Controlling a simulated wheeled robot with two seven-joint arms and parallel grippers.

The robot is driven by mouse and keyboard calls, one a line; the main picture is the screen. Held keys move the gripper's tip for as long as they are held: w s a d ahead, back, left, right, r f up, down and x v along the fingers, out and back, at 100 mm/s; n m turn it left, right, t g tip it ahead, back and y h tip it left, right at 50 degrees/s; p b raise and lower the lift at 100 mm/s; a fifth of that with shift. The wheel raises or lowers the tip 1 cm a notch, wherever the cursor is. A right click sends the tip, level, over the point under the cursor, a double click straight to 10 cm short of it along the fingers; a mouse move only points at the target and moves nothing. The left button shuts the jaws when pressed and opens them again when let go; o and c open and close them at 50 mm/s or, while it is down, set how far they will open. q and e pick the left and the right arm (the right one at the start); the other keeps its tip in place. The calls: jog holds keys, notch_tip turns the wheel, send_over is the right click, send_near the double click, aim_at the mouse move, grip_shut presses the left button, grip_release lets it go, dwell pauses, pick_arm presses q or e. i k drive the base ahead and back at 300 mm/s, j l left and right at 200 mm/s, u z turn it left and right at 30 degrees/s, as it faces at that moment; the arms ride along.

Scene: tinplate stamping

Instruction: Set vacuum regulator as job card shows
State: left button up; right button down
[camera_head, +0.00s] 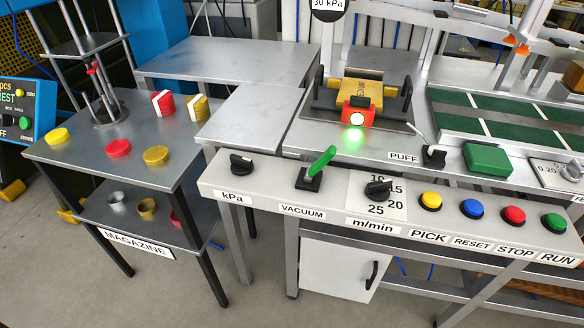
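The vacuum regulator appears to be the black knob (241,164) above the "kPa" label at the left end of the grey control panel (262,190). No scale shows around this knob, and its exact pointer direction is hard to tell. A round gauge (328,7) at the top edge reads "30 kPa" and is partly cut off. A green lever (322,160) above the "VACUUM" label is tilted up to the right. I cannot make out a job card. Neither of my grippers is in view.
The m/min knob (378,188) sits on a 10 to 25 scale. Yellow (431,200), blue (472,208), red (513,215) and green (554,222) buttons follow to its right. A lit unit (357,117) glows behind. The magazine table (80,159) on the left bears coloured discs.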

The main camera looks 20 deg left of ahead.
aim_at(241, 166)
jog(key=z, duration=1.5)
jog(key=u, duration=1.5)
jog(key=i+j+u, duration=0.15)
jog(key=j, duration=0.2)
jog(key=i+j+u, duration=0.15)
jog(key=i+j, duration=0.05)
jog(key=j, duration=0.1)
